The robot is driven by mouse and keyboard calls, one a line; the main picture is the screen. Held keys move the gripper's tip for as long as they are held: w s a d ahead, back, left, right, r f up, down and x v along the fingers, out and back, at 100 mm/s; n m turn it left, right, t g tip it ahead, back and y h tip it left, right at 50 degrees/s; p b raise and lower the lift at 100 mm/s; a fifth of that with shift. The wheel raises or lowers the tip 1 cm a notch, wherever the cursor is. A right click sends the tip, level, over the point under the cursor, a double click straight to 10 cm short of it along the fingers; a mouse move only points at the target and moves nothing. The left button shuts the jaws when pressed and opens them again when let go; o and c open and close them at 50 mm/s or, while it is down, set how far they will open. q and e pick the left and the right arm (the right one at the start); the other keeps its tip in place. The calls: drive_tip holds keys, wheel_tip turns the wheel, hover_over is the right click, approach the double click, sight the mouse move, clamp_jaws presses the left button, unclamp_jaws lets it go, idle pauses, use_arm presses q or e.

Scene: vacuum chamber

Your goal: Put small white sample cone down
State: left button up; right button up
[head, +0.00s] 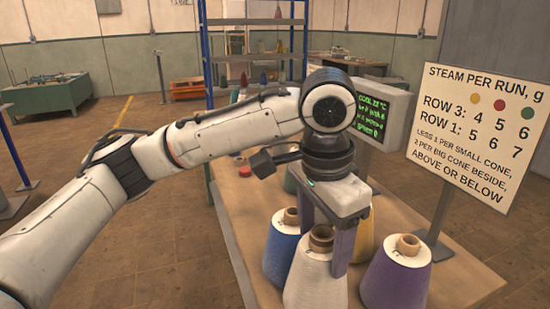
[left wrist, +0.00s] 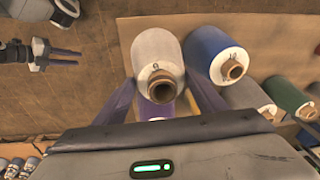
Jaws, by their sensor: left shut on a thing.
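The white sample cone (head: 316,280) with a brown tube top stands upright at the bottom middle of the head view, its lower part cut off. My left gripper (head: 325,240) comes down over it from above, with purple fingers on either side. In the left wrist view my left gripper (left wrist: 163,100) is shut on the white cone (left wrist: 155,48), whose tube end points toward the camera. I cannot tell whether its base touches the table. My right gripper (left wrist: 66,52) shows at the upper left of that view, away from the cones; its jaw opening is unclear.
A blue cone (head: 280,250), a purple cone (head: 397,278) and a yellow cone (head: 366,237) stand close around the white one on the brown table (head: 465,280). A sign (head: 478,130) on a post and a screen (head: 378,115) stand behind. Bare tabletop shows at the right.

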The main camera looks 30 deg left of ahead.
use_arm(q)
drive_tip(key=w+d+r+m, duration=0.1)
drive_tip(key=d+r+m, duration=0.1)
drive_tip(key=shift+w+m, duration=0.2)
drive_tip(key=shift+m, duration=0.1)
wheel_tip(320, 180, down, 10)
idle(0.4)
drive_tip(key=o, duration=1.5)
drive_tip(key=shift+f, duration=0.15)
drive_tip(key=shift+c, duration=0.2)
drive_tip(key=shift+o, duration=0.2)
drive_tip(key=r, duration=0.4)
drive_tip(key=s+r, duration=0.1)
drive_tip(key=r, duration=0.7)
drive_tip(key=shift+s+a+r, duration=0.1)
drive_tip(key=shift+s+a, duration=0.05)
drive_tip(key=shift+s, duration=0.1)
